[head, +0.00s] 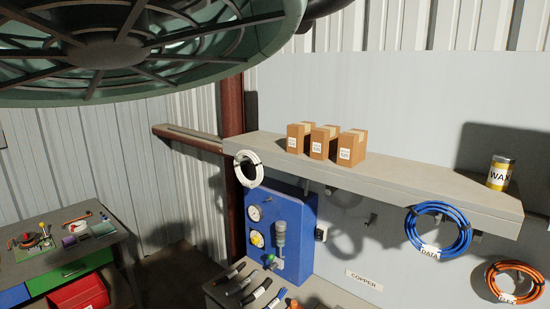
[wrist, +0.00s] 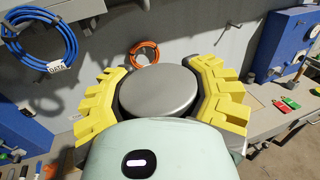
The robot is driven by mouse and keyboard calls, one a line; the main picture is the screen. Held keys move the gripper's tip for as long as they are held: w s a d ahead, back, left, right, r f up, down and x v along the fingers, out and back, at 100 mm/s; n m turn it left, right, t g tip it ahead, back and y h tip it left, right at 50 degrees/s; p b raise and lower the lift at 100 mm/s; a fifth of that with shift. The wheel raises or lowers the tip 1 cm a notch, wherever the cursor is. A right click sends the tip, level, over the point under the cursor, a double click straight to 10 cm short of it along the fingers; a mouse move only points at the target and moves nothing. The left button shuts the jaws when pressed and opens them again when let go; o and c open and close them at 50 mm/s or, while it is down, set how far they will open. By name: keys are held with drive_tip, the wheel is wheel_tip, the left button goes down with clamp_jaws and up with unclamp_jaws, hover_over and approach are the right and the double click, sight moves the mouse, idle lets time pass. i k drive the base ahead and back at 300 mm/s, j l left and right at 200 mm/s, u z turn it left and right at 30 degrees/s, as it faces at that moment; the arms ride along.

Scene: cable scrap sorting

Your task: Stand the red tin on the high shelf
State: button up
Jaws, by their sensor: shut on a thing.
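In the wrist view my gripper (wrist: 161,88) has its yellow fingers closed on both sides of a round tin (wrist: 158,90). Only the tin's grey metal lid shows; its side is hidden, so I cannot see its colour. No red tin or gripper shows in the head view. The high shelf (head: 410,180) runs along the wall there. It holds several things: small brown boxes (head: 325,142) at its left part and a yellow and white tin marked WAX (head: 500,174) near its right end.
The shelf top is bare between the boxes and the wax tin. White (head: 248,169), blue (head: 437,228) and orange (head: 515,281) cable coils hang below its edge. A blue gauge panel (head: 290,225) stands beneath. A large green ribbed round thing (head: 60,80) fills the upper left.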

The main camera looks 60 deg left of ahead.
sight(245, 139)
drive_tip(key=k+j+z, duration=0.1)
drive_tip(key=j, duration=0.8)
drive_tip(key=k+j, duration=0.1)
drive_tip(key=j, duration=0.75)
drive_tip(key=k+j+z, duration=0.15)
drive_tip(key=j, duration=0.75)
drive_tip(key=k+j+z, duration=0.1)
drive_tip(key=j, duration=0.75)
drive_tip(key=k+j+z, duration=0.1)
drive_tip(key=k+j, duration=0.15)
drive_tip(key=j, duration=0.6)
drive_tip(key=k+j, duration=0.25)
drive_tip(key=j, duration=0.6)
drive_tip(key=k+j+z, duration=0.15)
drive_tip(key=j, duration=0.7)
drive_tip(key=k+j+z, duration=0.1)
drive_tip(key=k+j, duration=0.25)
drive_tip(key=j, duration=0.45)
